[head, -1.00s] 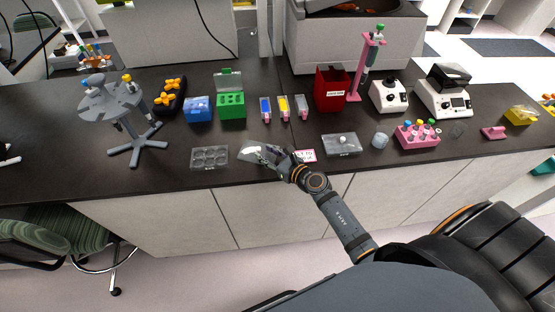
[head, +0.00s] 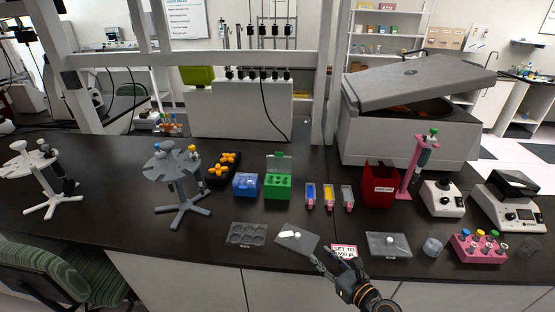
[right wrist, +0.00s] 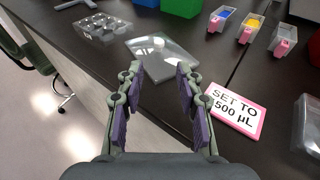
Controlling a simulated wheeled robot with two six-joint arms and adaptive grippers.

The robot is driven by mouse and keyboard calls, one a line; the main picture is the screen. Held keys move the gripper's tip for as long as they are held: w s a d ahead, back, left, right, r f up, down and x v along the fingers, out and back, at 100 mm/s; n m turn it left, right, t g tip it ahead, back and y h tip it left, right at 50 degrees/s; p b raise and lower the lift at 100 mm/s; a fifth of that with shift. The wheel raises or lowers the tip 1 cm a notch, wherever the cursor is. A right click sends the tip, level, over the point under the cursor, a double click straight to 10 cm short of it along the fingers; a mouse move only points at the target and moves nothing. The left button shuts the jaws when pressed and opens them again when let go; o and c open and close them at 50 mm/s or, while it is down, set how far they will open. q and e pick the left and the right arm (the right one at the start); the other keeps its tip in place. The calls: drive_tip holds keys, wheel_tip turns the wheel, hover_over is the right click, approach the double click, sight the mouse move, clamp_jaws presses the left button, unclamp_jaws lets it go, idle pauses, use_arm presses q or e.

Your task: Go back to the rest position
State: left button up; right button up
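My right gripper (head: 325,262) is at the front edge of the black bench, beside a clear flat lid (head: 297,238). In the right wrist view its two fingers (right wrist: 158,78) stand apart with nothing between them. The lid (right wrist: 168,60) lies on the bench just beyond the fingertips, apart from them as far as I can tell. A clear multi-well plate (head: 248,234) sits uncovered left of the lid. My left gripper is not in view.
A pink-edged "SET TO 500 µL" card (head: 343,252) lies right of the lid. A clear box (head: 388,245) and a pink tube rack (head: 478,248) stand farther right. Pipette stands (head: 178,190), a green box (head: 278,187) and a red bin (head: 380,186) are behind.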

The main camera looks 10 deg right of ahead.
drive_tip(key=d+r+m+t+h, duration=0.3)
drive_tip(key=d+r+m+h, duration=0.5)
drive_tip(key=m, duration=0.9)
drive_tip(key=s+d+f+m+g+h, duration=0.3)
drive_tip(key=s+d+m+g+h, duration=0.15)
drive_tip(key=m, duration=0.75)
drive_tip(key=s+a+f+m+g+y, duration=0.3)
drive_tip(key=s+a+f+m+g, duration=0.15)
drive_tip(key=s, duration=0.25)
drive_tip(key=s+a+f+m+g+y, duration=0.3)
drive_tip(key=s+a+m+g, duration=0.2)
drive_tip(key=s+a+m, duration=0.1)
drive_tip(key=s+d+f+g, duration=0.1)
drive_tip(key=d+f, duration=0.1)
drive_tip(key=f, duration=1.2)
drive_tip(key=s+d+f, duration=0.1)
drive_tip(key=s+f, duration=0.1)
drive_tip(key=f, duration=1.2)
drive_tip(key=s+d+f+g+b, duration=0.1)
drive_tip(key=s+f, duration=1.5)
drive_tip(key=s, duration=0.2)
drive_tip(key=shift+d, duration=0.15)
